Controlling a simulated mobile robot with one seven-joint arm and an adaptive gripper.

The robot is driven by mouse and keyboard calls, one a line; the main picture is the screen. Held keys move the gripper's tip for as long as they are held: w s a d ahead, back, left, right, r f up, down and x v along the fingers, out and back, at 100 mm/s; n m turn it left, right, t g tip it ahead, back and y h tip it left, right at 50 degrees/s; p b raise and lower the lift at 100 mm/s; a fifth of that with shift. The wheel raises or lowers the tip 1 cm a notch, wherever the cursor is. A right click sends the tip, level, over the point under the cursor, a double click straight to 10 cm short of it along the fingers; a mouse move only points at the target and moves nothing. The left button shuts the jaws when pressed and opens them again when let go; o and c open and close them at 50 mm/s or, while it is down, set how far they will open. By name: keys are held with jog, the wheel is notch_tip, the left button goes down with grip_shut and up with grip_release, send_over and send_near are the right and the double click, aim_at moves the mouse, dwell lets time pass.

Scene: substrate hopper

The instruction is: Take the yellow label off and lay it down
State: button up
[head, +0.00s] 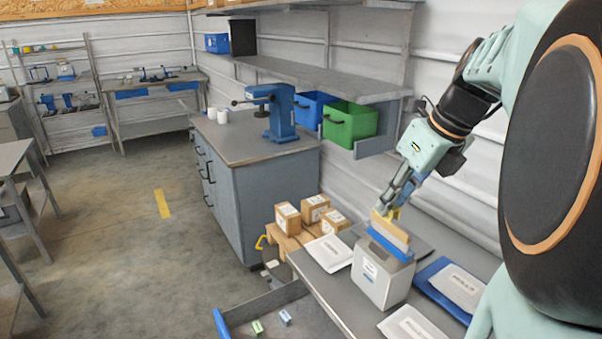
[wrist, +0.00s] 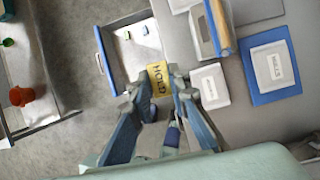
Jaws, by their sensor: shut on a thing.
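My gripper (head: 390,208) is above the grey hopper box (head: 371,282) on the bench in the head view. Its fingers are shut on the yellow label (wrist: 158,78), which reads HOLD in the wrist view, where the gripper (wrist: 160,84) also shows. In that view the label lies apart from the hopper (wrist: 200,36). In the head view only a small yellow part shows, just over the hopper's wooden top piece (head: 389,231); I cannot tell there whether they touch.
White bags (head: 330,252) lie on the bench beside the hopper, one on a blue tray (head: 429,272). An open drawer (head: 305,315) holds small green and blue items. Small cartons (head: 313,208) stand behind. A shelf with a green bin (head: 350,124) hangs at the wall.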

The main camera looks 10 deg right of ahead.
jog(key=shift+r+p, duration=2.55)
jog(key=shift+r, duration=0.15)
jog(key=shift+f, duration=0.2)
